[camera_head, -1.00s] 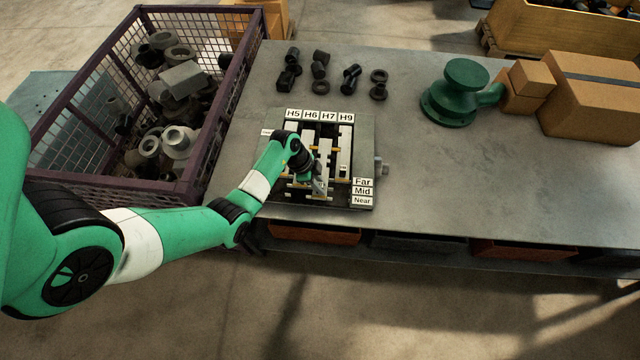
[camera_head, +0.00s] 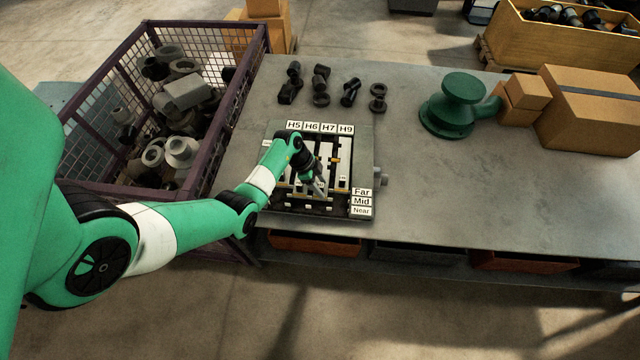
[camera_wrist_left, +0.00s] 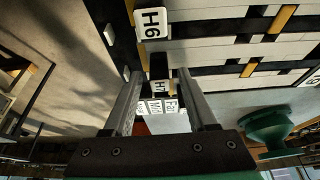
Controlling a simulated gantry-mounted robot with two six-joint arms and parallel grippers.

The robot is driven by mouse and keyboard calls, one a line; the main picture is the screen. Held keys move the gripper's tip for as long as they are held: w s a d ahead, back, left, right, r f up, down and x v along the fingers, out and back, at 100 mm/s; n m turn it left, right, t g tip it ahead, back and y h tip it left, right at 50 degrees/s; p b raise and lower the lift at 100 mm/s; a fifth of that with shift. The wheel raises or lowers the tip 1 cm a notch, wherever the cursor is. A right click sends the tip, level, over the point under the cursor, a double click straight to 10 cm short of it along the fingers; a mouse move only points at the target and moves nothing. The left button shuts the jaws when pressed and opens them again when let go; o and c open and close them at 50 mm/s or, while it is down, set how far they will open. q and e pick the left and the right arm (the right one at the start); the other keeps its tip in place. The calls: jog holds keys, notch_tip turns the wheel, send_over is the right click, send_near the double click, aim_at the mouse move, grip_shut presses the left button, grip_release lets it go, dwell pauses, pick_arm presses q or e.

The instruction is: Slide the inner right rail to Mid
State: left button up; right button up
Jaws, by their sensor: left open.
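The rail fixture (camera_head: 366,150) lies on the bench, with labels H5, H6, H7 and H9 along its back edge. Far, Mid and Near labels (camera_head: 361,201) stand at its front right corner. Pale rails run front to back; the inner right rail (camera_head: 328,150), in the H7 column, is partly hidden by my gripper. My left gripper (camera_head: 320,187) reaches down over the front half of the fixture. In the left wrist view, its two fingers (camera_wrist_left: 158,80) are apart, with the small H7 tag (camera_wrist_left: 160,88) showing between them. Contact cannot be told. My right gripper is not in view.
A purple mesh crate (camera_head: 205,150) of metal parts stands left of the fixture. Several dark fittings (camera_head: 322,85) lie behind it. A green flanged part (camera_head: 455,105) and cardboard boxes (camera_head: 585,110) are to the right. The bench's right front is clear.

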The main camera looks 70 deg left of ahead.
pick_arm(q)
jog(key=p+v, duration=0.3)
jog(key=v, duration=0.8)
jog(key=shift+s+r, duration=0.2)
jog(key=shift+r, duration=0.1)
